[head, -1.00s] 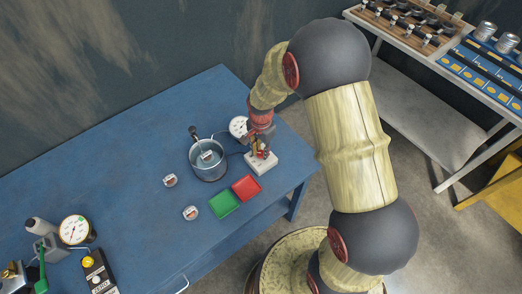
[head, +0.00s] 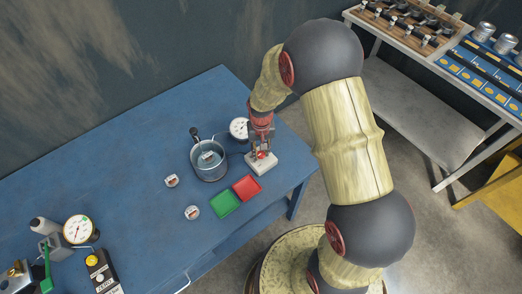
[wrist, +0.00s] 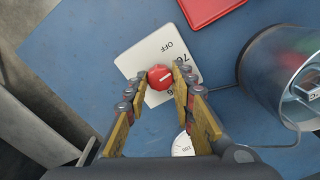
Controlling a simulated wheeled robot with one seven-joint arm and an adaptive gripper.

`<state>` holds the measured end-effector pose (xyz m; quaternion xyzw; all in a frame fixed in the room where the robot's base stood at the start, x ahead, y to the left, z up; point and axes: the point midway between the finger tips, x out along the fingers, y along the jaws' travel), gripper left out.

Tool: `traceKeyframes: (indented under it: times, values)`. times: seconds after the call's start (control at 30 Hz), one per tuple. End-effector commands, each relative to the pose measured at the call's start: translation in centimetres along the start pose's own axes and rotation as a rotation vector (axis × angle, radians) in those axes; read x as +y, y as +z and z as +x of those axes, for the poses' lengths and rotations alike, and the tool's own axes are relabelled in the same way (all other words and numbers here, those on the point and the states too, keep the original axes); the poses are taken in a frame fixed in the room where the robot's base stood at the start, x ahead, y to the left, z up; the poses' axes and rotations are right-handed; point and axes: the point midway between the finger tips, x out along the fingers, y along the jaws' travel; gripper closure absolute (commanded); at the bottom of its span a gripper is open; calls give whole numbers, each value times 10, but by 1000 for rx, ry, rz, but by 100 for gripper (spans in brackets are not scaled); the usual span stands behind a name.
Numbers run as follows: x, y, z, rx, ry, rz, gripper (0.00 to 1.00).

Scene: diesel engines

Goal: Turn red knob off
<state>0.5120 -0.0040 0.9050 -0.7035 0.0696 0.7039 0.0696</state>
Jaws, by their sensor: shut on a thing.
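The red knob (wrist: 160,77) has a short white mark on its top and sits on a white box with printed labels (wrist: 155,48), among them OFF. In the head view the red knob (head: 261,155) shows on the white box (head: 262,166) near the right end of the table. My gripper (wrist: 161,85) comes down over the knob from above, one finger on each side, and is shut on it. The fingers hide part of the box's labels. Which label the white mark points at, I cannot tell for sure.
A red tray (head: 247,187) and a green tray (head: 225,204) lie in front.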

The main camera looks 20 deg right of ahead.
Motion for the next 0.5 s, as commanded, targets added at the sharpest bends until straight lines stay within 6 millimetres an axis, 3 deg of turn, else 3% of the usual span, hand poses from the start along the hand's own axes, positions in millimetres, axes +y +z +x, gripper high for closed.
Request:
traceKeyframes:
  times: [0.5]
  values:
    - [0,0,-1,1,0,-466,100]
